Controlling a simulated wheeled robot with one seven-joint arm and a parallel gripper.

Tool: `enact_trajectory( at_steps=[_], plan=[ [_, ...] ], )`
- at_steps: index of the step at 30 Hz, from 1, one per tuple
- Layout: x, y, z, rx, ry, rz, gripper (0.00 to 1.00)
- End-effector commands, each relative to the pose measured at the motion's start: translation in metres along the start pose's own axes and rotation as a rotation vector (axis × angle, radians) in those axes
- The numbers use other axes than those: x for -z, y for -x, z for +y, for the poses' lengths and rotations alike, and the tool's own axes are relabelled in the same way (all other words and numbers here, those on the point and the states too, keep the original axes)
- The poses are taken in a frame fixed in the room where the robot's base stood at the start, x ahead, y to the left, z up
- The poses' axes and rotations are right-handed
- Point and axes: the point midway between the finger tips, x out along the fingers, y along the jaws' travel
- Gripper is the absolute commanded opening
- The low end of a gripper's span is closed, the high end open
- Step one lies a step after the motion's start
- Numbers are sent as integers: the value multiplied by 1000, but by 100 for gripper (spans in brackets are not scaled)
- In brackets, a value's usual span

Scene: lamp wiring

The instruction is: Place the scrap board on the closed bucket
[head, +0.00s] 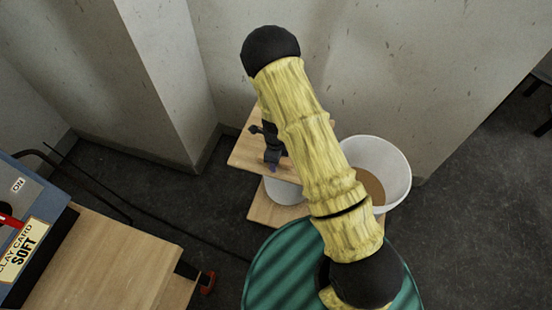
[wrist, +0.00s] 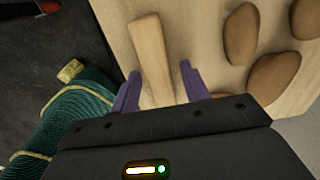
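The scrap board (head: 246,152) is pale wood and lies level over a white bucket (head: 285,191), apparently resting on it. The board hides the bucket's top, so I cannot see its lid. In the wrist view the board (wrist: 205,20) carries several brown lumps (wrist: 273,79) and a raised wooden handle strip (wrist: 152,55). My gripper (head: 273,163) is over the board. In the wrist view its purple fingers (wrist: 160,82) stand apart on either side of the handle strip, with a visible gap at the right finger. My arm hides the board's right part.
An open white bucket (head: 402,160) with brown contents (head: 368,186) stands just right. A lower wooden board (head: 268,211) is under the closed bucket. Walls (head: 400,60) rise close behind. A wooden table (head: 105,265) with a blue box (head: 38,195) is at left. Dark floor lies between.

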Motion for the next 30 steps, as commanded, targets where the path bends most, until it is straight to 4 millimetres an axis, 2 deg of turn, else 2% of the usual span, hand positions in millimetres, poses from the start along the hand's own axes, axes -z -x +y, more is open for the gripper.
enact_trajectory(
  at_steps=[8,13,27,30],
  plan=[
    [0,1,0,0,0,0,45],
    [0,14,-1,3,0,-1,45],
    [-1,102,0,2,2,-1,45],
    [0,115,0,2,0,-1,45]
  ],
)
